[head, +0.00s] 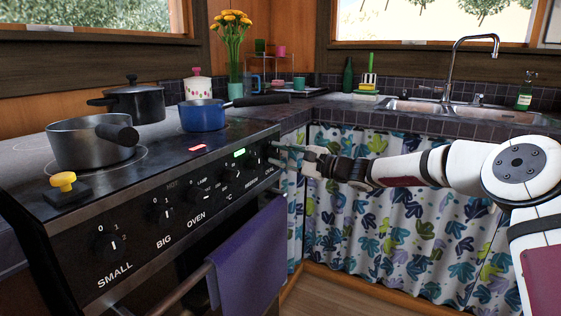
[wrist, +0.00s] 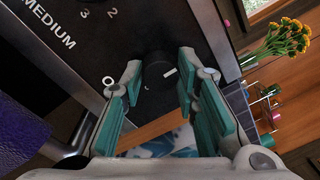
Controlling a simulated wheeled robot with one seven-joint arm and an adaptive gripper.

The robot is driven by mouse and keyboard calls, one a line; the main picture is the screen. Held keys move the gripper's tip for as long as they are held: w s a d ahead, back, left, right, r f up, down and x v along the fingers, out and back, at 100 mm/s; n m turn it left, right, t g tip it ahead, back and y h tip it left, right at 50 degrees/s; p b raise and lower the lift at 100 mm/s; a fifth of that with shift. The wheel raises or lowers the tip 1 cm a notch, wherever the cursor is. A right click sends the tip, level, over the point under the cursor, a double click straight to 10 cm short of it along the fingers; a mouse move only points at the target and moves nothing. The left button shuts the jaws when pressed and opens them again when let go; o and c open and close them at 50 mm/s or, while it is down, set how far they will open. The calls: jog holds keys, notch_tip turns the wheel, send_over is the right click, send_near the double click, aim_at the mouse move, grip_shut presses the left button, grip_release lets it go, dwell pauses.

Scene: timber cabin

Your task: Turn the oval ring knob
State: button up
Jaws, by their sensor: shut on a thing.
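In the head view my gripper (head: 278,156) reaches from the right to the far right end of the stove's front panel (head: 140,222). Its teal fingers are shut on the knob, which they largely hide there.
Black knobs for SMALL (head: 110,243), BIG and OVEN line the panel. A grey pot (head: 88,145), a blue pan (head: 202,116) and a black pot (head: 137,102) stand on the stove. A purple towel (head: 248,255) hangs in front. A patterned curtain (head: 400,220) hangs below the sink counter.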

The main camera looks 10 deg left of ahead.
dwell(0.4)
jog(key=o, duration=1.2)
jog(key=shift+c, duration=0.2)
jog(key=shift+s+d, duration=0.1)
jog(key=shift+d, duration=0.25)
jog(key=v, duration=1.1)
jog(key=shift+s+f, duration=0.15)
